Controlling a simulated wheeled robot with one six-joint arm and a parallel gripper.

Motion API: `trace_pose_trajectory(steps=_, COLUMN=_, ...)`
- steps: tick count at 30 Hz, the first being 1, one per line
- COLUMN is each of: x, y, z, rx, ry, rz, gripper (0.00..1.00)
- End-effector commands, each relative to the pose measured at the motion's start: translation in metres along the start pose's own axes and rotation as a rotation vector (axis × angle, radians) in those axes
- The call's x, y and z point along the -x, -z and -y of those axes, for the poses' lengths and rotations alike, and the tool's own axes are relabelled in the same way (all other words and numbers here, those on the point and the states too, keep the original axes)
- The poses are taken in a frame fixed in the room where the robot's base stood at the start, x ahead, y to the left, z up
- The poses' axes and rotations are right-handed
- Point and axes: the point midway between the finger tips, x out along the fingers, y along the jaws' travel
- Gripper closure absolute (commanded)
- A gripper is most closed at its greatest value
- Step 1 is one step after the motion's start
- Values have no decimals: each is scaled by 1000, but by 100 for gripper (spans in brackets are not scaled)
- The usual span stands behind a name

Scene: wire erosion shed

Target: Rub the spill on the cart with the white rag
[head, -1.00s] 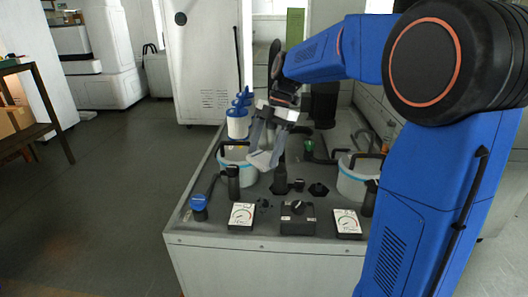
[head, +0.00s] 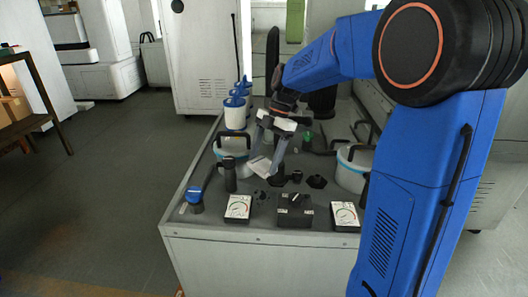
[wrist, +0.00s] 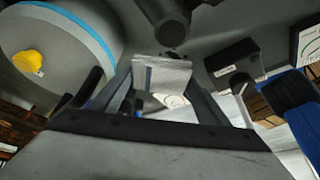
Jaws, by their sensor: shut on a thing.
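My gripper (head: 268,152) hangs over the grey cart (head: 235,262) and is shut on the white rag (head: 259,167). The rag is a pale, folded piece; in the wrist view it (wrist: 161,72) sits between the two fingers. It is close above the cart top, between a black handle and several black fittings. I cannot tell whether it touches the top. I cannot make out the spill; it may be hidden by the rag, the gripper or the objects around.
Two white tubs (head: 233,146) (head: 353,170) flank the gripper. Blue-topped canisters (head: 236,117) stand behind. White dial gauges (head: 238,208) (head: 345,215), a black box (head: 295,212) and a blue-capped item (head: 195,203) line the front edge. Open floor (head: 95,190) lies left.

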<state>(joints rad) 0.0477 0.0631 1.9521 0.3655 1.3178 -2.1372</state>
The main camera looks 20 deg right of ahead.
Motion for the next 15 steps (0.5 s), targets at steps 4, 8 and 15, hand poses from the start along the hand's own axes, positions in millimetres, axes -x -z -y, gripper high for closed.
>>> trace_pose_trajectory(steps=4, x=-7, y=-3, z=0, rx=0, ry=1, rz=-1, gripper=55)
trace_pose_trajectory(steps=8, x=-16, y=-6, z=0, rx=0, ry=2, rz=-1, gripper=55)
trace_pose_trajectory(steps=15, x=-37, y=-15, z=0, rx=-1, ry=2, rz=-1, gripper=55)
